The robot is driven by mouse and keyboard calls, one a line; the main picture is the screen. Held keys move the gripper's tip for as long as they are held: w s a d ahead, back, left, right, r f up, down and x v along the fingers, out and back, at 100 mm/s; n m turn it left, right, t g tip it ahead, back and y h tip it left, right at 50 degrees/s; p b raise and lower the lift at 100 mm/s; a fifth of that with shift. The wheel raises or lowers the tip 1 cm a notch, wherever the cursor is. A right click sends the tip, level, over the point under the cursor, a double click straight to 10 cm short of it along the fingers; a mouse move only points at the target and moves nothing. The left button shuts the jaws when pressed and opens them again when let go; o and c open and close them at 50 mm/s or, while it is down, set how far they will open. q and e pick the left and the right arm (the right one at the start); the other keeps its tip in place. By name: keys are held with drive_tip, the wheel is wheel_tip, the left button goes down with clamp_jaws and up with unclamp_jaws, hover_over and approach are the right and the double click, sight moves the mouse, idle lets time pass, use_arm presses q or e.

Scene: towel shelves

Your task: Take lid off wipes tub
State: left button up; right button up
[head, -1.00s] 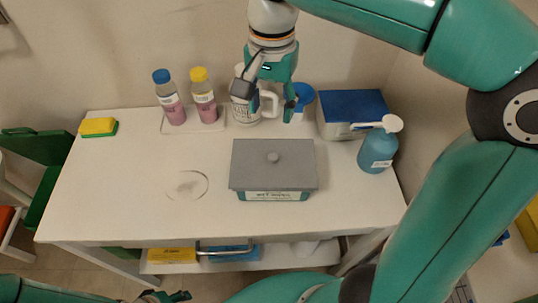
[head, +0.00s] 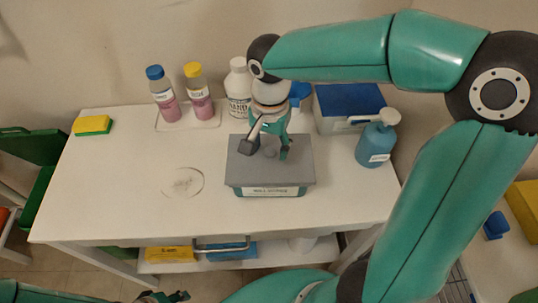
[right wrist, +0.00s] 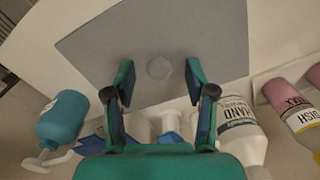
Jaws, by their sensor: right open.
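The wipes tub (head: 272,192) stands on the white table, its label facing front. Its flat grey lid (head: 246,174) sits on top, with a small round knob (head: 270,152) at the centre. The lid (right wrist: 220,50) and knob (right wrist: 158,67) also show in the right wrist view. My right gripper (head: 268,149) is open and empty at the lid's centre. My left gripper (head: 166,297) is at the bottom edge, partly cut off.
Two pink-liquid bottles (head: 166,105) on a tray and a white bottle (head: 238,98) stand behind left. A blue-lidded box (head: 348,103) and a blue pump bottle (head: 378,147) stand at the right. A sponge (head: 93,125) lies far left. The table's left part is mostly clear.

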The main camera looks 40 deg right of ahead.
drive_tip(key=shift+f, duration=0.45)
drive_tip(key=shift+c, duration=0.2)
drive_tip(key=c, duration=1)
drive_tip(key=shift+r, duration=0.15)
